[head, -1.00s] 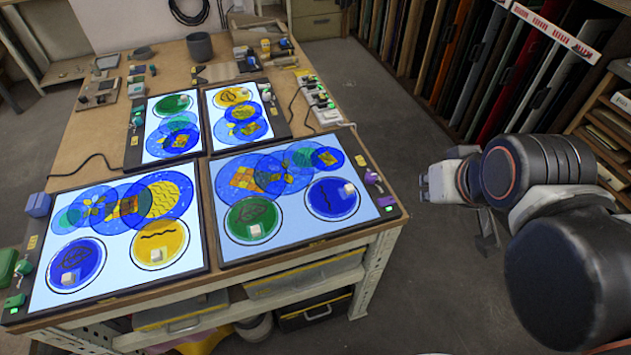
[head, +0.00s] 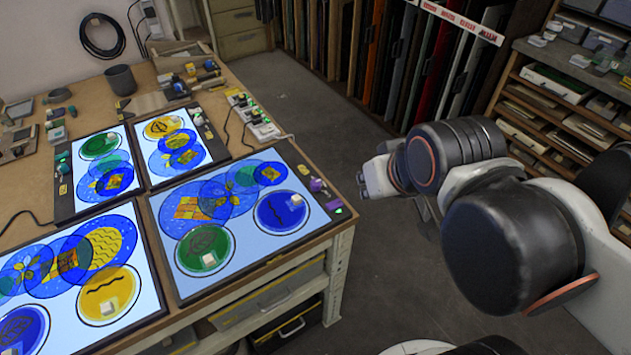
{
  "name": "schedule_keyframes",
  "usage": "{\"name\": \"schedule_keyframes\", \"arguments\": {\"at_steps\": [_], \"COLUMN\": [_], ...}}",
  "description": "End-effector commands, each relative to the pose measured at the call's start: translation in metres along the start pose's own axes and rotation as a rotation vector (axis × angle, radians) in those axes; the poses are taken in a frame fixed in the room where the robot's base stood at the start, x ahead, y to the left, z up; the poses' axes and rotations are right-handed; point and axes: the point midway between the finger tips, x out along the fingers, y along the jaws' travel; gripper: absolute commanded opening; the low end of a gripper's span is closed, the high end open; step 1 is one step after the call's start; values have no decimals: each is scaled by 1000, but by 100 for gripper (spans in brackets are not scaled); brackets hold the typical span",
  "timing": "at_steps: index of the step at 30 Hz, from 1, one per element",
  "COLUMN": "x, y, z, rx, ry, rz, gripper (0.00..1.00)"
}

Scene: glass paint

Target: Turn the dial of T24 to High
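Several lit panels lie on the workbench, each with a dark side strip of small controls. The front right panel (head: 290,238) has a purple knob (head: 317,185) and a green-lit piece (head: 339,211) on its right strip. The back right panel (head: 187,168) has a control strip (head: 205,130) on its right. The back left panel (head: 117,192) has a strip (head: 63,180) on its left. No T24 label or dial setting is legible. My gripper (head: 373,178) is right of the bench, apart from every panel. Its fingers are too small and foreshortened to judge.
A power strip (head: 262,128) with cables lies along the bench's right edge. A dark cup (head: 121,80) stands at the back. Grey floor (head: 300,105) is clear between bench and racks.

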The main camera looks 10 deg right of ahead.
Motion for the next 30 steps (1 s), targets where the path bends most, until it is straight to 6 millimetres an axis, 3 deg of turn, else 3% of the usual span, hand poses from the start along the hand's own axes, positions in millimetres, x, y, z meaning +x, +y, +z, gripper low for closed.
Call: {"name": "schedule_keyframes", "arguments": {"at_steps": [1,4,11,17,30], "x": [0,1,15,39,126], "y": [0,-1,-7,-14,-33], "z": [-2,-10,-47,-79,-130], "rx": [2,16,95,174,336], "ry": [-4,-23,-136,-247,-487], "rz": [0,-2,-2,10,76], "gripper": [25,44,44,44,44]}}
